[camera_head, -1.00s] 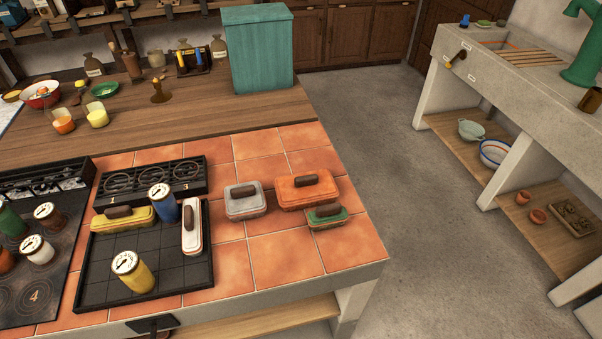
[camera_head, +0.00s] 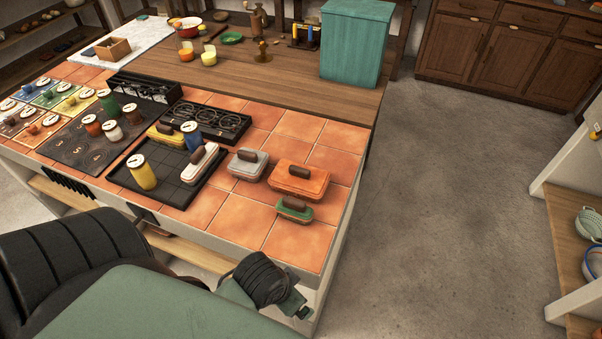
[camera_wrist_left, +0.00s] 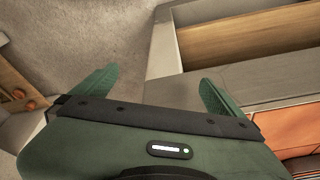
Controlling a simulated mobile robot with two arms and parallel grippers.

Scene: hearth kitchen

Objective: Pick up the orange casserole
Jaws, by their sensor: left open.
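The orange casserole (camera_head: 300,178), a low rectangular dish with a lid and a dark brown handle, sits on the terracotta tiles near the right end of the counter. My left gripper (camera_head: 296,305) is in front of and below the counter's front edge in the head view, apart from the casserole. In the left wrist view its two green fingers (camera_wrist_left: 155,92) are spread wide with nothing between them. An orange surface (camera_wrist_left: 290,125) shows at the right edge there; I cannot tell whether it is tile or casserole. My right gripper is in neither view.
A green casserole (camera_head: 294,210) stands close in front of the orange one, and a grey casserole (camera_head: 247,163) stands to its left. A white one (camera_head: 199,163) lies on the black tray. A teal box (camera_head: 356,45) stands behind. Bare tiles (camera_head: 240,217) lie in front.

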